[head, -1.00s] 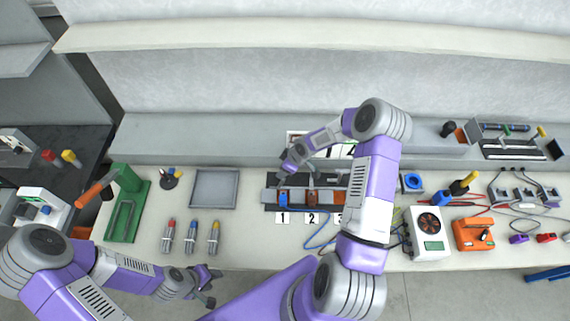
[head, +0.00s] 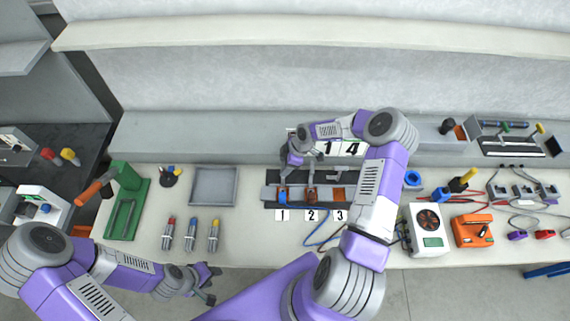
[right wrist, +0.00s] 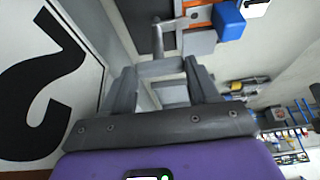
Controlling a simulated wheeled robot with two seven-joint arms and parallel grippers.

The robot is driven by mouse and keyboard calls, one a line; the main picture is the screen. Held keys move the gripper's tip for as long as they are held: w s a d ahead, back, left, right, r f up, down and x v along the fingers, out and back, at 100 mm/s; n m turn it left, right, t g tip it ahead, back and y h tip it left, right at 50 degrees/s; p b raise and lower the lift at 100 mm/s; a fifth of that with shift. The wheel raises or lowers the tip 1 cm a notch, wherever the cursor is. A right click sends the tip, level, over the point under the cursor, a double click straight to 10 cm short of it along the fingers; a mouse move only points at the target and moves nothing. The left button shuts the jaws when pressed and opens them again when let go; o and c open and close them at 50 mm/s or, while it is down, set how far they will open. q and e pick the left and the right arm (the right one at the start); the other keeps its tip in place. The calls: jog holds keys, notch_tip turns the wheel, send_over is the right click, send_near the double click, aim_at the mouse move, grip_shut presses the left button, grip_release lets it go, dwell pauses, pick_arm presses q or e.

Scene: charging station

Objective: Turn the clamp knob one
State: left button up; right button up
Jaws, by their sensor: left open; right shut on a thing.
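The clamp fixture (head: 268,194) lies at the back middle of the bench, above labels 1, 2 and 3. My right gripper (head: 285,169) is over place 1, reaching down from behind. In the right wrist view its fingers (right wrist: 161,85) are shut on a grey bar-like clamp knob (right wrist: 160,69); the blue piece (right wrist: 228,20) shows beyond it. The knob is mostly hidden in the head view. My left gripper (head: 209,282) is open and empty at the front edge.
A number sign (head: 345,148) stands behind the fixture, partly hidden by my right arm. The bench between tray and fixture is clear.

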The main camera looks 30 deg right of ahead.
jog(key=shift+d, duration=0.1)
jog(key=o, duration=1.1)
jog(key=shift+c, duration=0.2)
jog(key=v, duration=0.7)
jog(key=shift+r, duration=0.25)
